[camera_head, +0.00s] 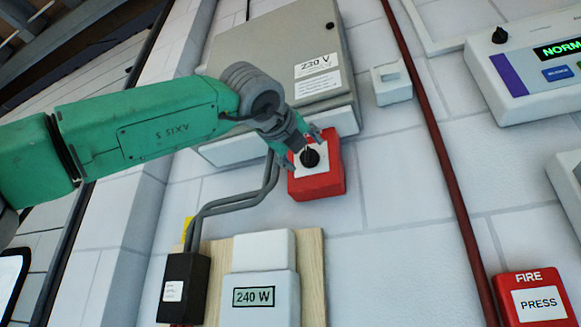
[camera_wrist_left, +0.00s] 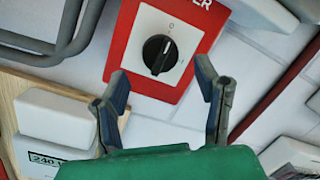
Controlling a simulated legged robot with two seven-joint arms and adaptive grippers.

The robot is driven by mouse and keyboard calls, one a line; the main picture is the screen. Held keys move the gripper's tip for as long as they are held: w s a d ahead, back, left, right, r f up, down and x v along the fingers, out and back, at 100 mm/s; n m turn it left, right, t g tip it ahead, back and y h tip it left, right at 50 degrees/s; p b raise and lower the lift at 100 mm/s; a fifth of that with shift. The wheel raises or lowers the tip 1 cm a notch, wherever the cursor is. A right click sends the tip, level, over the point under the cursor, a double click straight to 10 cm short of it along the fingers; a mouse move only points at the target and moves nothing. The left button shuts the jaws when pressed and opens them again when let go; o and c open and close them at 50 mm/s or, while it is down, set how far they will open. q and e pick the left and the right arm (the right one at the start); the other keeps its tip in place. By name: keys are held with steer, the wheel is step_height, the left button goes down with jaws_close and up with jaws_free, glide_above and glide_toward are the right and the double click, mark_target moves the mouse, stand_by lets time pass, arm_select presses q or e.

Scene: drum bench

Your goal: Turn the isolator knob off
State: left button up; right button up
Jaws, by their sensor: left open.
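The isolator knob (camera_head: 310,157) is a round black knob on a white plate inside a red box (camera_head: 325,182) on the wall. My left gripper (camera_head: 305,141) is at the red box, close to the knob. In the left wrist view its two fingers (camera_wrist_left: 162,90) are apart, below and to either side of the knob, with nothing between them. I cannot tell if a finger touches the box. My right gripper is not in view.
A grey 230 V cabinet (camera_head: 285,60) hangs above the red box. A small white switch (camera_head: 391,82) and a dark red pipe (camera_head: 440,140) are to the right. A 240 W unit (camera_head: 259,297) and grey cables (camera_head: 232,203) are below. A red FIRE box (camera_head: 535,300) is lower right.

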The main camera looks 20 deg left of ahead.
arm_select(q)
steer(key=s+f, duration=0.1)
steer(key=s, duration=0.7)
steer(key=shift+s+a+f, duration=0.15)
steer(key=shift+a+f, duration=0.1)
steer(key=shift+d, duration=0.1)
